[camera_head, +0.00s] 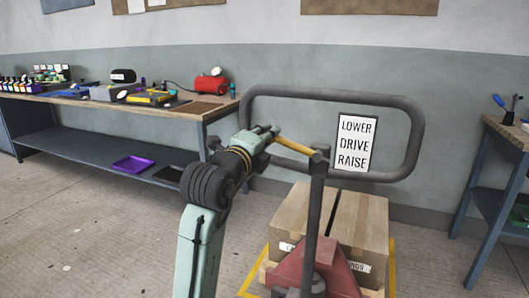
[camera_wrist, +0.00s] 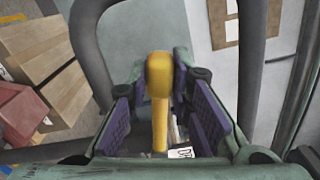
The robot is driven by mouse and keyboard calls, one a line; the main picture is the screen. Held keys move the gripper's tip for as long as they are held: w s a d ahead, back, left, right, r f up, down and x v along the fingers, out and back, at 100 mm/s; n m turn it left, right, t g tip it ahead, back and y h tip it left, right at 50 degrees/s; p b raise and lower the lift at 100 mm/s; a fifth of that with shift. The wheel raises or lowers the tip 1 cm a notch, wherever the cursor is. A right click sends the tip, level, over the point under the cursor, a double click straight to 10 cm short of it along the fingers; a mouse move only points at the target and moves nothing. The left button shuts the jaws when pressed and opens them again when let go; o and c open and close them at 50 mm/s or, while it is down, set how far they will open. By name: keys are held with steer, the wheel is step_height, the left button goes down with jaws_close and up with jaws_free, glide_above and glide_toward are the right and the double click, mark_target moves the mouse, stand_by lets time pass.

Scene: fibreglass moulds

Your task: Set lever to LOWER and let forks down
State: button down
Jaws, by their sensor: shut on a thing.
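The yellow lever (camera_head: 294,146) is pivoted at the top of the pallet truck's dark post (camera_head: 315,205). It points left and slightly up from the pivot. A white sign (camera_head: 356,143) right of the pivot reads LOWER, DRIVE, RAISE from top to bottom. My gripper (camera_head: 268,136) is shut on the lever near its free end. In the wrist view the lever (camera_wrist: 159,85) stands between the purple pads of my gripper (camera_wrist: 165,110). The forks are hidden under the load of cardboard boxes (camera_head: 357,222).
The truck's grey handle loop (camera_head: 335,94) surrounds the lever and sign. Its red body (camera_head: 315,272) is below. A workbench (camera_head: 120,110) with tools stands at the left, and another bench (camera_head: 508,132) at the right. Open floor (camera_head: 90,225) lies at the left.

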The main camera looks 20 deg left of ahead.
steer(key=shift+d+r+m+b, duration=0.25)
steer(key=shift+d+r+m, duration=0.05)
steer(key=shift+r+m, duration=0.35)
steer(key=shift+d+r+m+b, duration=0.25)
steer(key=shift+r+m, duration=0.4)
steer(key=c, duration=1.4)
jaws_free()
steer(key=shift+c, duration=0.2)
steer(key=shift+s, duration=0.1)
steer(key=s, duration=1.2)
steer(key=shift+a, duration=0.2)
steer(key=shift+w, duration=0.1)
